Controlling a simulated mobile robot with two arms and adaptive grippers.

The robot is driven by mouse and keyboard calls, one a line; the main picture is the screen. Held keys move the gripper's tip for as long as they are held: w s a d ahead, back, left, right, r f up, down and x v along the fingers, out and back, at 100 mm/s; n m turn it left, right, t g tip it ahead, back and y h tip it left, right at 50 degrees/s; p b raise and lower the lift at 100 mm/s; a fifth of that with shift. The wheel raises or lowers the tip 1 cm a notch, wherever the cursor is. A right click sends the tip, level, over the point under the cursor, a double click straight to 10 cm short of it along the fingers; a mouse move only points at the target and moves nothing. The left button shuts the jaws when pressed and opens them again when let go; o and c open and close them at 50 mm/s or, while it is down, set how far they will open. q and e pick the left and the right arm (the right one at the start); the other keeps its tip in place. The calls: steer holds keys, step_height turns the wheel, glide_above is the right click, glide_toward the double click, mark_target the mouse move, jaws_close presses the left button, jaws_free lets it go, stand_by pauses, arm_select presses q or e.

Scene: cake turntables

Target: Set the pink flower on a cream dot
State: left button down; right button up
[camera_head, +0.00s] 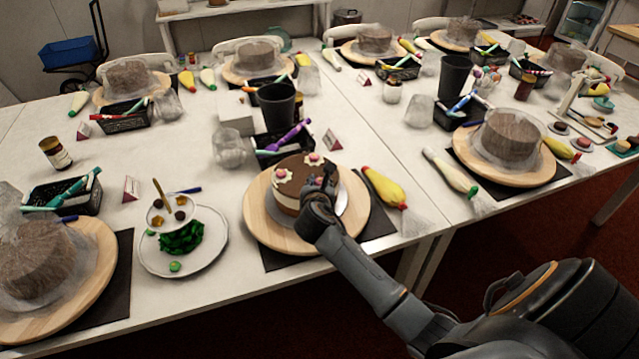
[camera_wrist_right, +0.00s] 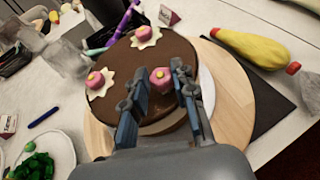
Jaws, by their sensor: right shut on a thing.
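A chocolate-topped cake (camera_head: 296,168) stands on a wooden turntable (camera_head: 262,222) at the middle of the near table edge. In the right wrist view the brown cake top (camera_wrist_right: 125,65) carries two cream dots, one at the back (camera_wrist_right: 155,43) and one at the left (camera_wrist_right: 108,92), each with a pink flower on it. My right gripper (camera_head: 318,188) is over the right part of the cake. In the wrist view its fingers (camera_wrist_right: 158,92) are shut on a pink flower (camera_wrist_right: 160,76), low over the cake top. Any dot beneath this flower is hidden. My left gripper is out of view.
A yellow piping bag (camera_head: 384,187) lies right of the turntable. A white plate (camera_head: 210,255) with a tilted cup and green pieces is at the left. A black tray (camera_head: 270,155) of pens and a black cup (camera_head: 277,105) stand behind the cake.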

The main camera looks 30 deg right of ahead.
steer(key=shift+f, duration=0.3)
steer(key=shift+f, duration=0.15)
steer(key=o, duration=0.7)
steer(key=shift+o, duration=0.2)
steer(key=shift+r, duration=0.2)
steer(key=v, duration=1.2)
steer(key=shift+s+f, duration=0.1)
steer(key=shift+f, duration=0.1)
